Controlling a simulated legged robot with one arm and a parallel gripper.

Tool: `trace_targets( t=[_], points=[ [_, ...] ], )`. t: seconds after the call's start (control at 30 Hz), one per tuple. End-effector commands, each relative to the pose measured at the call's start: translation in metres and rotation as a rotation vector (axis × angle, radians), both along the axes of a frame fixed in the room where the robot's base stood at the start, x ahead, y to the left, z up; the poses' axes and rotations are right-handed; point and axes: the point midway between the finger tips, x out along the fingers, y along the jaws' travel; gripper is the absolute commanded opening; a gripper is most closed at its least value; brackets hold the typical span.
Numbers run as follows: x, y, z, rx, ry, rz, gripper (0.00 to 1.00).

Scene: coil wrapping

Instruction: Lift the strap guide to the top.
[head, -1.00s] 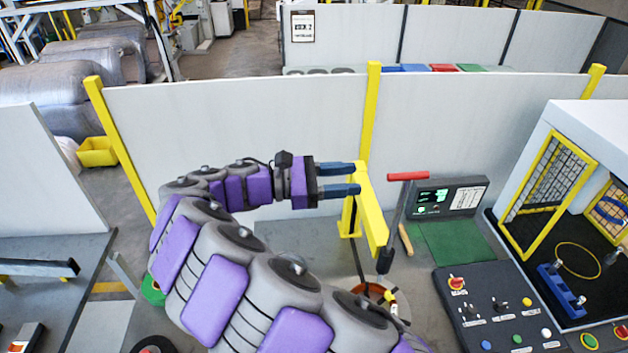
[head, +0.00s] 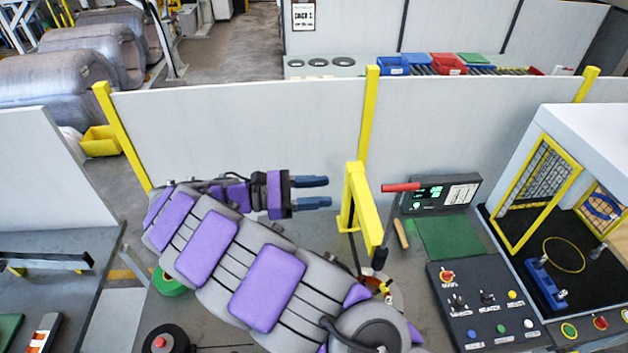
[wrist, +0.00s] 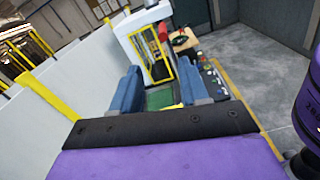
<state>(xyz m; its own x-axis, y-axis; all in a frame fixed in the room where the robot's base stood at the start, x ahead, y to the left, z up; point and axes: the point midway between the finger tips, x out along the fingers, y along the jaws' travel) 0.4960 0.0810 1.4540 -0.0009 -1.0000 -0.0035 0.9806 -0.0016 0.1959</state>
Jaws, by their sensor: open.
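A yellow stand (head: 364,205) rises from the bench in the middle of the head view. A grey bar with a red handle (head: 401,187) and a black block (head: 380,259) stand at its right side. I cannot tell for certain which of these parts is the strap guide. My gripper (head: 326,191) is open and empty, pointing right, with its blue fingertips a short gap left of the stand's top. In the wrist view the two blue fingers of my gripper (wrist: 160,88) stand apart with nothing held between them.
A control panel (head: 488,305) and a small display box (head: 444,193) are to the right. A cage with a yellow frame (head: 540,195) stands farther right. A grey partition (head: 240,130) runs behind the bench. A green mat (head: 450,237) lies clear.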

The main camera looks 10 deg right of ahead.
Motion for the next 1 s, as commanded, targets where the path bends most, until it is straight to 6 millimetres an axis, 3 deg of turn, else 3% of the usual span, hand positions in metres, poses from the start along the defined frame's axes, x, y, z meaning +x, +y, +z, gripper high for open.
trace_targets(
  t=[0.77, 0.87, 1.0],
  points=[
    [-0.002, 0.003, -0.001, -0.007, 0.001, 0.0, 0.44],
    [-0.004, -0.003, -0.002, 0.002, -0.007, -0.014, 0.44],
    [-0.017, -0.032, -0.006, 0.053, -0.051, -0.081, 0.44]
  ],
)
